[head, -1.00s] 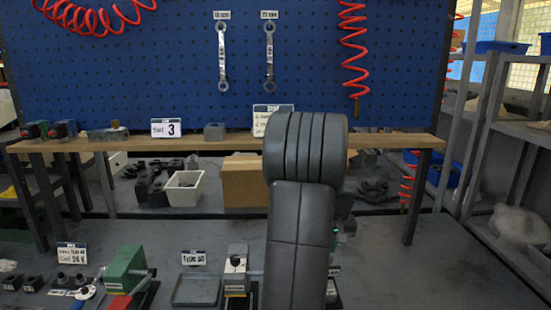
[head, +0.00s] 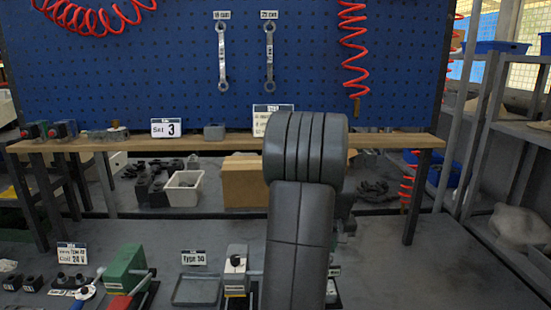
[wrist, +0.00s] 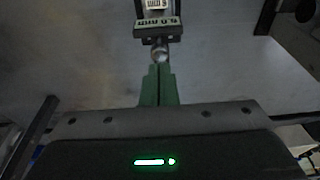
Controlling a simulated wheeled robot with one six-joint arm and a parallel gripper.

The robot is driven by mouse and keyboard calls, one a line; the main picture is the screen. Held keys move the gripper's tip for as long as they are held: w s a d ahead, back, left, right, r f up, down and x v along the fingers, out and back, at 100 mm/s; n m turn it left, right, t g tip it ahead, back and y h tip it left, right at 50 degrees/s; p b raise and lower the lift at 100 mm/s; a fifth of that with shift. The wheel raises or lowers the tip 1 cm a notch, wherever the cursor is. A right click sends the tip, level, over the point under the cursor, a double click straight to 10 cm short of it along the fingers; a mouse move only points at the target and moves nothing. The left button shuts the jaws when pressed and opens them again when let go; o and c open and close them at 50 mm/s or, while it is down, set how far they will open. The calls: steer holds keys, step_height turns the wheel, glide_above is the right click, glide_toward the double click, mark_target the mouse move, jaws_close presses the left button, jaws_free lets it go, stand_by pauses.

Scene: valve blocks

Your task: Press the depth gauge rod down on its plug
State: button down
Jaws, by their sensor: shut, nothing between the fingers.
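In the wrist view my gripper (wrist: 158,72) has its two green fingers together with nothing between them. Just beyond the fingertips is a small round metallic end (wrist: 159,52), which may be the top of the depth gauge rod. It lines up with the fingertips; whether they touch it I cannot tell. Behind it is a dark block with a pale label (wrist: 157,24). In the head view my own arm hides my gripper and the place under it, so the rod and its plug cannot be made out there.
Left of my arm on the bench are a pale block with a black knob (head: 236,262), a shallow grey tray (head: 196,290) and a green block (head: 124,270) with a side rod. A dark upright part (wrist: 268,15) stands at the wrist view's upper right.

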steer(key=shift+f+b, duration=0.9)
steer(key=shift+f, duration=0.55)
stand_by(1.6)
steer(key=shift+r+p, duration=0.95)
steer(key=shift+r, duration=0.5)
